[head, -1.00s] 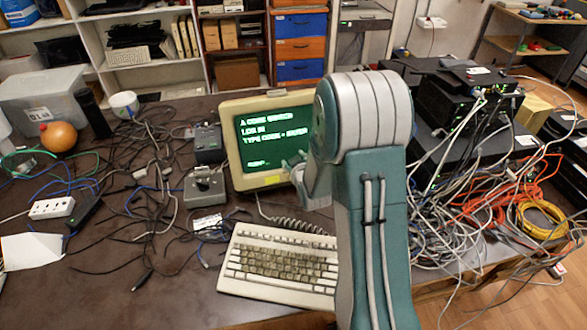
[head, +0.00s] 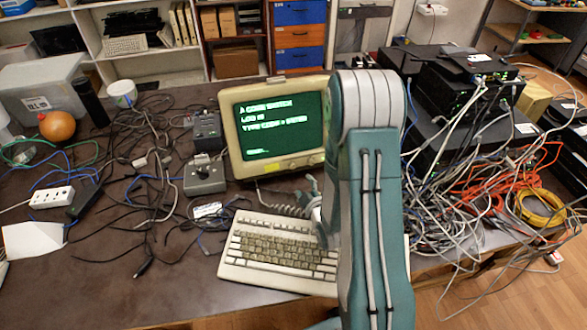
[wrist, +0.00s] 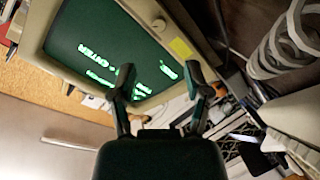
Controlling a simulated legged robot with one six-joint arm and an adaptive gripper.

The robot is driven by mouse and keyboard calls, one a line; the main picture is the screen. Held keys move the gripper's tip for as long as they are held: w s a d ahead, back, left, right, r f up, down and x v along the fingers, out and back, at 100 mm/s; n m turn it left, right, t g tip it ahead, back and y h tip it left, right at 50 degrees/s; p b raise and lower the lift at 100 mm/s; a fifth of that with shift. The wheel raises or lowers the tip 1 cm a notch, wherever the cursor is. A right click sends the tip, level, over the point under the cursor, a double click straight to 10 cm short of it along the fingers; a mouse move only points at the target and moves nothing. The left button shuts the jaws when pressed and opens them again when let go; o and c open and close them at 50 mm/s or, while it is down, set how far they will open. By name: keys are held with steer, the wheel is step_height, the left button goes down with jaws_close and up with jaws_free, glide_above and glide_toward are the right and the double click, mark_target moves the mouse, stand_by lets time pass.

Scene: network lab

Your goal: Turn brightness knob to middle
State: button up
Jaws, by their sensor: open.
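The monitor (head: 238,150) stands behind the keyboard, its screen lit with green text. It also shows rotated and close in the wrist view (wrist: 35,38). A small round knob (wrist: 158,24) sits on the monitor's bezel in the wrist view, near a yellow sticker (wrist: 181,48). The bezel's lower right part is visible in the head view, but knob detail there is too small to read. My gripper (head: 312,190) is in front of and below the monitor's lower right, partly hidden by my arm. In the wrist view my gripper (wrist: 160,82) has its fingers apart, empty, and not touching the knob.
The beige keyboard (head: 280,250) lies just below my gripper, with a coiled cord (head: 290,209) behind it. A grey box with a lever (head: 205,178) stands left of the monitor. Tangled cables cover the left table. Black network devices (head: 465,95) and cables crowd the right.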

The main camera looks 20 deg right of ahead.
mark_target(293, 168)
steer(key=x, duration=1)
steer(key=shift+a, duration=0.1)
jaws_close()
